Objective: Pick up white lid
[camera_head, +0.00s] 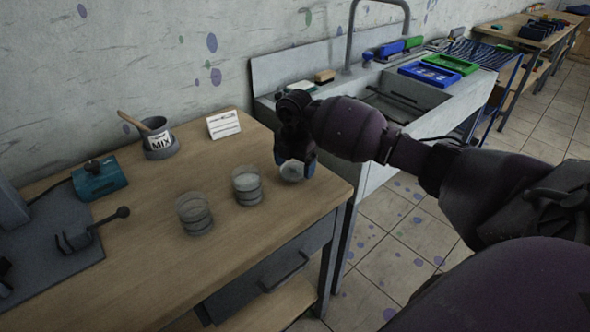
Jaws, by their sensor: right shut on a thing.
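The white lid (292,172) is at the right end of the wooden table, between the fingers of my right gripper (295,169). It looks pale and round, and the fingers partly hide it. My right gripper is shut on the lid, with its fingers pointing down. I cannot tell whether the lid touches the tabletop. My right arm reaches in from the right. My left gripper is not in view.
Two clear jars, one (247,186) close left of the gripper and another (195,214) further left, stand on the wooden table (150,262). A MIX pot (159,140), a white card (223,124) and a teal box (99,178) stand behind. A sink (400,100) adjoins at right.

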